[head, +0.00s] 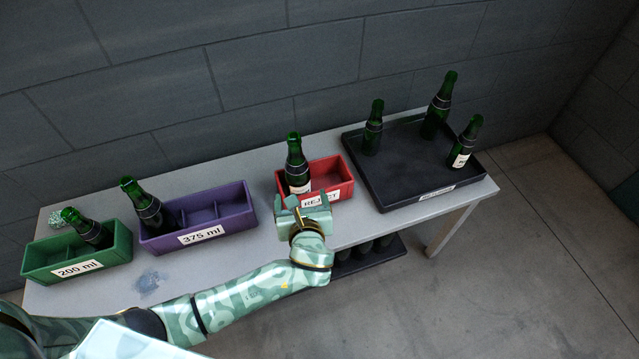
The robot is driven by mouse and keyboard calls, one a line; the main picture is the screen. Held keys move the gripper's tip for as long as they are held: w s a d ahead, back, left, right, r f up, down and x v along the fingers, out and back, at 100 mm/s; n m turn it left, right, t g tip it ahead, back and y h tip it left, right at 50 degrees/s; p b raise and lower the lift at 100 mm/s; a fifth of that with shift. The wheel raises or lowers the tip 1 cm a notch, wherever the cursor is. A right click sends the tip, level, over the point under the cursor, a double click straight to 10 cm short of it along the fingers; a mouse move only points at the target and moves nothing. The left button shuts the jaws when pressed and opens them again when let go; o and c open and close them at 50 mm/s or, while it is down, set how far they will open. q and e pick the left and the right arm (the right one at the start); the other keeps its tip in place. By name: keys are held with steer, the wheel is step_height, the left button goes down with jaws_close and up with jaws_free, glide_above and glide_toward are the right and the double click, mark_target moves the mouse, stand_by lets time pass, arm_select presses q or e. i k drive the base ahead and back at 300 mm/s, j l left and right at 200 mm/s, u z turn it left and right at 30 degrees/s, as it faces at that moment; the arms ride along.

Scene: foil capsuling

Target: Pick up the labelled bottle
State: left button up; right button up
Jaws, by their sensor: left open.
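Two dark green bottles show a white label. One labelled bottle (295,160) stands upright at the left end of the red REJECT box (343,170); its base is hidden. The other labelled bottle (466,143) stands at the front right of the black tray (390,201), tilted in the picture. My left gripper (308,203) is open and empty, just in front of the red box, below the first labelled bottle. It partly covers the box front. I cannot tell whether its fingers touch the box. My right gripper is not in view.
Two more bottles (373,128) (438,106) stand in the tray. The purple 375 ml box (236,205) and green 200 ml box (118,246) each hold a leaning bottle. A blue smudge (151,283) marks the grey table (240,264). A lower shelf (345,268) holds dark items.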

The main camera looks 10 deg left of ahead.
mark_target(462, 146)
steer(key=i+l+z, duration=0.3)
steer(key=i+l, duration=0.15)
steer(key=i+l+z, duration=0.3)
steer(key=i, duration=0.3)
